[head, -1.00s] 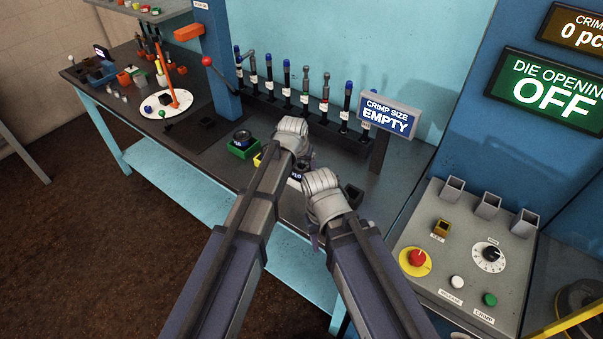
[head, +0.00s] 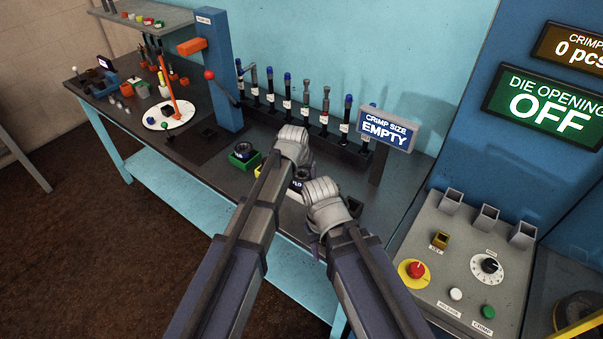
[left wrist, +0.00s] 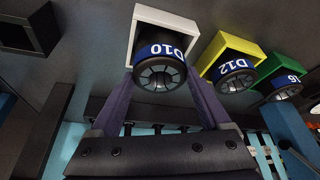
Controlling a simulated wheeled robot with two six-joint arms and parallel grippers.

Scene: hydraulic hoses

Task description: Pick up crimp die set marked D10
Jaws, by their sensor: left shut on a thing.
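The die set marked D10 (left wrist: 160,68) is a dark round segmented piece with a blue label, in a white tray (left wrist: 178,18) in the left wrist view. My left gripper (left wrist: 160,80) has its two purple fingers on either side of it and is shut on it. In the head view the left gripper (head: 302,168) hides much of the die set (head: 297,184), which still sits at its tray. My right gripper (head: 318,236) is beside it to the right, its fingers mostly hidden behind the hand.
Die set D12 (left wrist: 233,72) in a yellow tray and another in a green tray (head: 238,162) stand alongside. A dark empty tray (head: 355,206) is at the right. A control panel (head: 465,260) is at right.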

